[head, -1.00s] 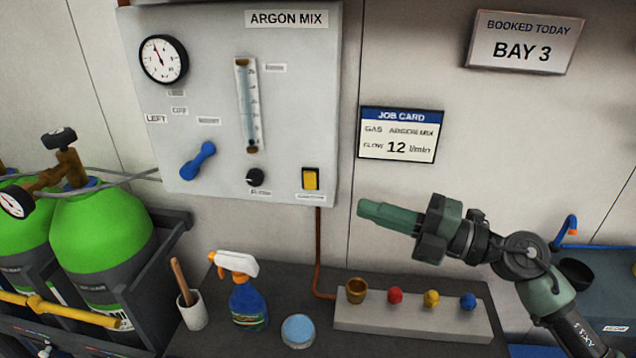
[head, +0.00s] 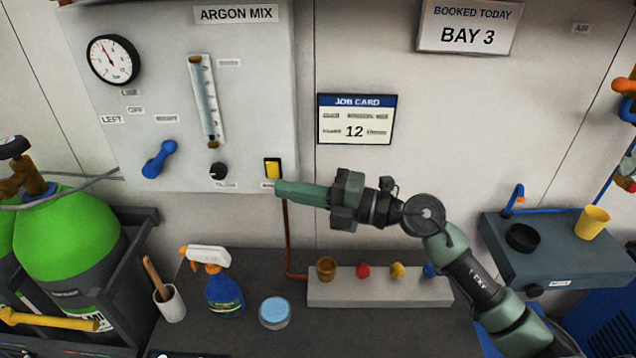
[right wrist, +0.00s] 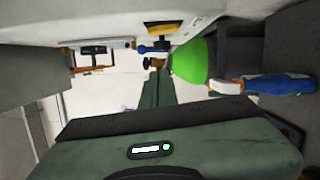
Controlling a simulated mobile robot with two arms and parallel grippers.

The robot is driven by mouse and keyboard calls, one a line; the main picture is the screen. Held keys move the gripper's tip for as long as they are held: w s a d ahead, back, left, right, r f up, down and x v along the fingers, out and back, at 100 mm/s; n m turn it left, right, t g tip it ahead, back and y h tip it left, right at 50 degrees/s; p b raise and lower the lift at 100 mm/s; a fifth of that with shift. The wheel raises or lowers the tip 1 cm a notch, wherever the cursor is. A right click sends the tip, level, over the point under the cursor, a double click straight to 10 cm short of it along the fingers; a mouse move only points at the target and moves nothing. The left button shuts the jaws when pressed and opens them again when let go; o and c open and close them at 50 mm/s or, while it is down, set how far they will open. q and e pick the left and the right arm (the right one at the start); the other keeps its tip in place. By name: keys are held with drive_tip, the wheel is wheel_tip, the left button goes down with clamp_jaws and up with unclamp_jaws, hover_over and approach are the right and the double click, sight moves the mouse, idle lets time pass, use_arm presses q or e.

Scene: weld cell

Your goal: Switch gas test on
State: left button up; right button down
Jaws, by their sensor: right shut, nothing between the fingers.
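The yellow rocker switch (head: 272,169) in its black frame sits at the lower right of the grey gas panel (head: 240,110). The label below it is too small to read and is partly behind my fingertip. My right gripper (head: 280,188) is shut and empty, and its tips point left, just below the switch in the head view. I cannot tell whether they touch the panel. In the right wrist view the switch (right wrist: 166,28) shows at the top, above the shut fingers (right wrist: 158,88). My left gripper is not in view.
The panel also carries a gauge (head: 112,60), a blue lever (head: 159,160), a flow tube (head: 207,100) and a black knob (head: 218,172). A spray bottle (head: 224,290) and a block with coloured caps (head: 380,290) stand on the bench below. Green cylinders (head: 65,235) stand left.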

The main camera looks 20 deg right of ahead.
sight(273, 171)
drive_tip(key=shift+w+d+r+p, duration=0.1)
drive_tip(key=shift+w+p, duration=0.1)
drive_tip(key=shift+w, duration=0.6)
drive_tip(key=shift+w+a+r+p, duration=0.1)
drive_tip(key=shift+w+p, duration=0.1)
drive_tip(key=shift+w, duration=0.55)
drive_tip(key=shift+w+d+r+p, duration=0.1)
drive_tip(key=shift+w+p, duration=0.1)
drive_tip(key=shift+w, duration=0.6)
drive_tip(key=shift+w+d, duration=0.1)
drive_tip(key=shift+w, duration=0.1)
